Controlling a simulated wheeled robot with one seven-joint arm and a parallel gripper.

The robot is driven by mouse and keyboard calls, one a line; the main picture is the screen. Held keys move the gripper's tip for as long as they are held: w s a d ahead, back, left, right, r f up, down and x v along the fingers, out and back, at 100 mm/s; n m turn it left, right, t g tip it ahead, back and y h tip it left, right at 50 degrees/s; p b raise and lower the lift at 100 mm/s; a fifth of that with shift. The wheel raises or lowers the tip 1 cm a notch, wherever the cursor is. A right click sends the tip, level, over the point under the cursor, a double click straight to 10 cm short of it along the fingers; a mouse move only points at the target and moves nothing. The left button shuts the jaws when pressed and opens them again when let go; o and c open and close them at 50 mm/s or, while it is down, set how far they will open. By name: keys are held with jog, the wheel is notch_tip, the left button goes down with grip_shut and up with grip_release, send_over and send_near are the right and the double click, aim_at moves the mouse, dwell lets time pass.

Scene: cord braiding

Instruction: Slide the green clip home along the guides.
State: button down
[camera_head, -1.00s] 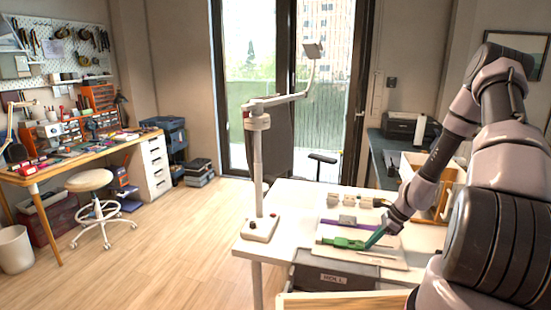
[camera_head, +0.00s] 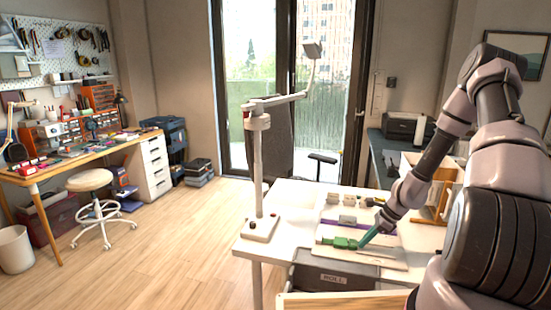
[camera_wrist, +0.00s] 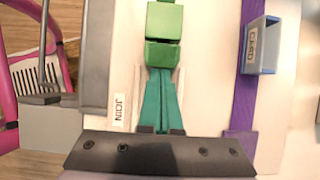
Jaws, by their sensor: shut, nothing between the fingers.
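The green clip (camera_head: 341,243) lies on the pale board (camera_head: 385,259) on the white table. In the wrist view the green clip (camera_wrist: 164,22) shows as blocky green parts straight ahead of my fingers. My gripper (camera_head: 364,240) is shut and empty, its teal fingers pointing down and left at the clip's near end. In the wrist view the tips of my gripper (camera_wrist: 161,72) meet the clip's near edge; I cannot tell whether they touch it. Pale guide rails (camera_wrist: 138,98) run on both sides of the fingers, beside a JOIN label (camera_wrist: 119,112).
A purple strip (camera_wrist: 250,80) runs alongside, with a grey labelled holder (camera_wrist: 263,45) on it. Several small blocks (camera_head: 347,200) stand at the back of the table. A post with a jointed arm (camera_head: 258,180) rises at the table's left. A dark box (camera_head: 335,273) is at the front.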

dwell(0.3)
jog(key=shift+v, duration=2.9)
jog(key=shift+r, duration=0.15)
jog(key=s+a+r+n+t+h, duration=0.15)
jog(key=r+n, duration=0.35)
jog(key=r, duration=0.8)
jog(key=s+a+r+n+h, duration=0.1)
jog(key=a+r+n, duration=0.25)
jog(key=r, duration=1.05)
jog(key=s+a+r+n+t, duration=0.1)
jog(key=s+r+n, duration=0.3)
jog(key=s+r, duration=0.4)
jog(key=s+a+r+n+t+h, duration=0.1)
jog(key=s+a+r+n+t, duration=0.1)
jog(key=s+r, duration=0.7)
jog(key=s+n+t, duration=0.1)
jog(key=n, duration=0.1)
jog(key=shift+s+a+r+n, duration=0.25)
jog(key=shift+s+r+n, duration=0.05)
jog(key=shift+n, duration=0.05)
